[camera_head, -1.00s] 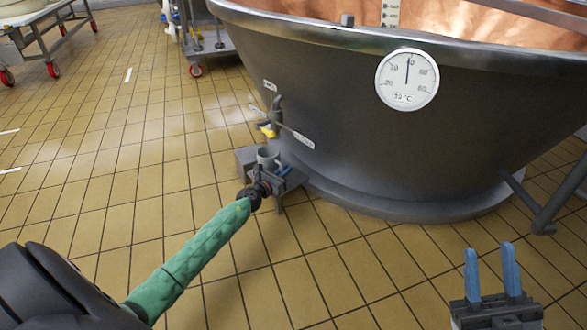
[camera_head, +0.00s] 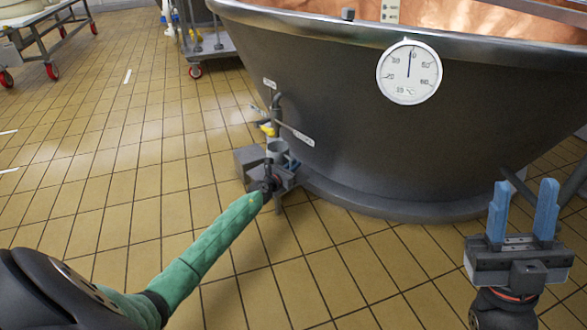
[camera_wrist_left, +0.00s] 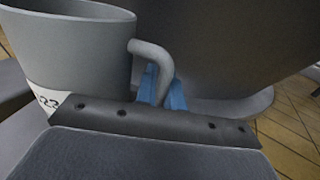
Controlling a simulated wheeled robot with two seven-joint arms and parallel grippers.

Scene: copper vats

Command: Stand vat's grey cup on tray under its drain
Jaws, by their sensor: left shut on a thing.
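The grey cup (camera_head: 277,148) is at the foot of the copper-lined vat (camera_head: 350,120), close to the drain with its yellow handle (camera_head: 267,129). My left gripper (camera_head: 289,164) is at the cup's near right side. In the left wrist view its blue fingers (camera_wrist_left: 162,86) are shut on the handle of the cup (camera_wrist_left: 70,45), which looks upright. A grey block-like tray (camera_head: 246,160) shows just left of the cup, partly hidden; I cannot tell whether the cup touches it. My right gripper (camera_head: 524,212) is open and empty at the lower right.
A round thermometer dial (camera_head: 409,72) is on the vat wall. A strut (camera_head: 565,200) stands at the right. Wheeled carts (camera_head: 50,35) are at the back left. The tiled floor (camera_head: 110,170) to the left is clear.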

